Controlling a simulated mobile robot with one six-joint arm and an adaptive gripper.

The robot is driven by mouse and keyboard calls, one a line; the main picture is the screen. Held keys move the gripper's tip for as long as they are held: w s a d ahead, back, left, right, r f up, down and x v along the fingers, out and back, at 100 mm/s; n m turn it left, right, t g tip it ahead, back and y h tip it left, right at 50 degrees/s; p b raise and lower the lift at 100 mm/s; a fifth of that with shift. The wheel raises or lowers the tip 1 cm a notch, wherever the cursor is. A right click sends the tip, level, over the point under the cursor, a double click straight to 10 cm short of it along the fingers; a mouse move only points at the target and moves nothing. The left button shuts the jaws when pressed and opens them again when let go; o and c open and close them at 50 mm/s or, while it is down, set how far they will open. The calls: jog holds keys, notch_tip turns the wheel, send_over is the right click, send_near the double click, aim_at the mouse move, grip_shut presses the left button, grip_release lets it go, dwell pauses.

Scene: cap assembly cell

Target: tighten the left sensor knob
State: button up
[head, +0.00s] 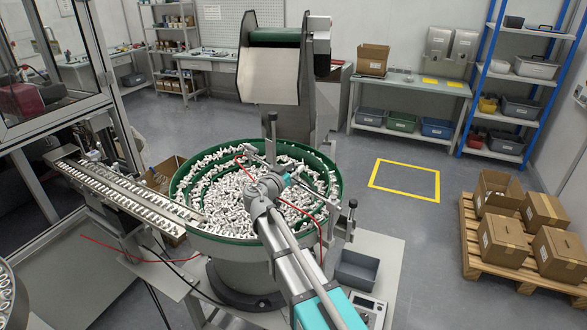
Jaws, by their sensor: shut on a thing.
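The left sensor post (271,134) stands upright at the far rim of the green bowl feeder (338,170), with a dark block at its top and a thin cross rod by its lower part. My arm reaches up from the bottom of the head view over the bowl. My gripper (295,171) is at the far side of the bowl, beside the lower part of this post. It is shut on the left sensor knob, which is small and mostly hidden by the gripper and wrist. The fingers are too small to make out clearly.
The bowl is full of small white parts. A second sensor post (350,220) stands at its right rim, with red cables nearby. A linear track (125,190) leads off left. A hopper (275,75) rises behind. A grey bin (357,269) sits right.

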jog(key=o, duration=0.9)
jog(key=shift+s+a, duration=0.1)
jog(key=shift+s, duration=0.05)
jog(key=shift+v, duration=5.9)
